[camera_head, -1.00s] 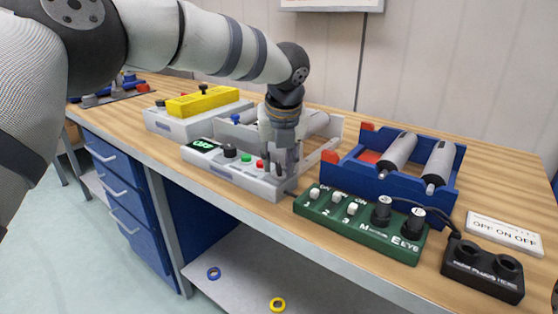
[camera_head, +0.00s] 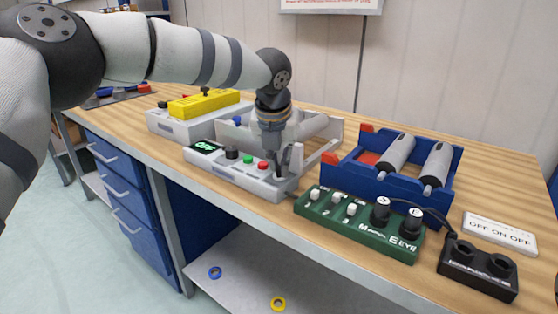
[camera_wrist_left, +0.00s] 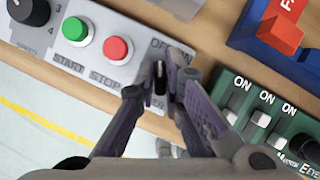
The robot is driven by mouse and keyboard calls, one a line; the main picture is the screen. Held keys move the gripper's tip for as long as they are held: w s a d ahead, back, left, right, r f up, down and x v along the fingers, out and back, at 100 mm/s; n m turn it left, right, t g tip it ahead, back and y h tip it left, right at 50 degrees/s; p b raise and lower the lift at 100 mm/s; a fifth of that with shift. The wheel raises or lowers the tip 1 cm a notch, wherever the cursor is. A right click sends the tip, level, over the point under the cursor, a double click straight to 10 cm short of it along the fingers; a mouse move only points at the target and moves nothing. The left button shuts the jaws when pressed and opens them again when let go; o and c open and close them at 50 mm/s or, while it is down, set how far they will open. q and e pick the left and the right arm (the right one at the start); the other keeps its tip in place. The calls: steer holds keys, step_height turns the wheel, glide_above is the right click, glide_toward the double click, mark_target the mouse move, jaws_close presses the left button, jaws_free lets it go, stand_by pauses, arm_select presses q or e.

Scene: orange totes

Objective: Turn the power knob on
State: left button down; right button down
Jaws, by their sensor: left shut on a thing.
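The grey control box (camera_head: 225,172) stands near the table's front edge, with a display reading OFF (camera_head: 206,147). It carries a black dial (camera_head: 231,153), a green START button (camera_wrist_left: 76,30) and a red STOP button (camera_wrist_left: 117,48). The small black power knob (camera_wrist_left: 160,75) sits at the box's right end, beside OFF/ON lettering partly covered by my fingers. My left gripper (camera_head: 283,170) points down over that end and is shut on the knob, a fingertip on each side. The fingers hide the knob in the head view. My right gripper is not in view.
A green switch panel (camera_head: 348,223) and a blue cradle with grey cylinders (camera_head: 345,180) stand close to the right. A black socket block (camera_head: 478,271) and an OFF ON OFF plate (camera_head: 500,233) lie farther right. A yellow-topped box (camera_head: 204,103) stands behind left.

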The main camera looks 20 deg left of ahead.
arm_select(q)
steer(key=m+h, duration=0.1)
steer(key=m, duration=0.1)
steer(key=shift+f+m, duration=0.15)
steer(key=shift+m, duration=0.25)
steer(key=m+h, duration=0.1)
steer(key=m, duration=0.1)
steer(key=shift+a+f+m+g+b, duration=0.1)
steer(key=shift+f+m+g+b, duration=0.05)
steer(key=shift+m+g+b, duration=0.2)
steer(key=m+h+b, duration=0.1)
steer(key=m, duration=0.3)
steer(key=shift+g+b, duration=0.3)
steer(key=shift+g, duration=0.05)
steer(key=shift+m+g+h+b, duration=0.6)
steer(key=shift+m+h+b, duration=0.1)
steer(key=shift+m, duration=1.45)
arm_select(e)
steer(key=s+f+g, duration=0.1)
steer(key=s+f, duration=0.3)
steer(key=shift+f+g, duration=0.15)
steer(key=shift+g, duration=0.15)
arm_select(q)
steer(key=shift+m, duration=0.3)
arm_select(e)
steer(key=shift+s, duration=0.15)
arm_select(q)
steer(key=c, duration=1.7)
jaws_free()
steer(key=shift+r, duration=0.2)
